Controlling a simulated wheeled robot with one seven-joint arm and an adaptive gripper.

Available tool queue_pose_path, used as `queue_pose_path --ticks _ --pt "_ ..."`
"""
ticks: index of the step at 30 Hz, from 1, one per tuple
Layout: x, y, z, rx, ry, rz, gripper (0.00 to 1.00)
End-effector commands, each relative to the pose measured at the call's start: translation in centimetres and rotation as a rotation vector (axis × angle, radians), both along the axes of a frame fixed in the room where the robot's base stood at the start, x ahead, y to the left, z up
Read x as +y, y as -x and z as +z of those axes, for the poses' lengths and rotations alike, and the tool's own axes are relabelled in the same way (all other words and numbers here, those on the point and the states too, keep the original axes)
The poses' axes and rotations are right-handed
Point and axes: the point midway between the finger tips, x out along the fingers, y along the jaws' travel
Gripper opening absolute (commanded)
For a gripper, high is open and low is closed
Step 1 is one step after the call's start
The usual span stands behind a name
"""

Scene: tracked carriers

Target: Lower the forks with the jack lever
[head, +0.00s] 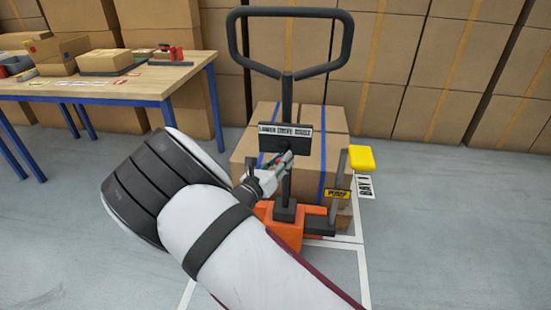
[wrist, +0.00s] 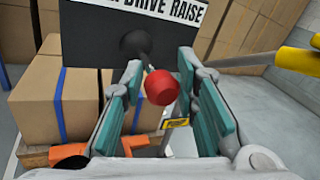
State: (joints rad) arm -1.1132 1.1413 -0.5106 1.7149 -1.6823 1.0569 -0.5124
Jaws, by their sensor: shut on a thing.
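The orange pallet jack (head: 285,228) stands upright in front of me with its black loop handle (head: 233,40) above. A black plate (head: 268,142) on its column reads LOWER, DRIVE, RAISE. The jack lever is a dark rod ending in a red knob (wrist: 162,87), in front of the plate (wrist: 85,45) in the wrist view. My gripper (head: 282,163) is at the plate, its teal pads (wrist: 160,88) on either side of the knob, shut on the lever. I cannot tell which setting the lever is at. The forks are hidden under the load.
Cardboard boxes (head: 258,120) with blue straps sit behind the column, on a wooden pallet (wrist: 32,155). A yellow pad (head: 361,158) on a grey post stands right of the column. A workbench (head: 120,88) is at left; stacked boxes line the back. Floor at right is clear.

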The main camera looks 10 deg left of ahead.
Motion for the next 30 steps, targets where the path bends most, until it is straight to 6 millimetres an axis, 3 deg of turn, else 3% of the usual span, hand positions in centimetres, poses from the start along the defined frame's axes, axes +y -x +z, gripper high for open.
queue_pose_path --ticks 1,14,15,17,26,30 --pt "-0.7 -0.1 0.2 -0.004 0.003 -0.013 0.00" --pt "-0.8 -0.1 0.2 -0.006 0.003 -0.013 0.00" --pt "-0.8 -0.1 0.2 -0.006 0.002 -0.013 0.32" --pt "-0.8 -0.1 0.2 -0.006 0.002 -0.012 0.42" --pt "-0.3 0.0 0.1 -0.003 0.000 -0.003 0.42" --pt "0.3 1.0 0.1 -0.002 0.000 0.000 0.42"
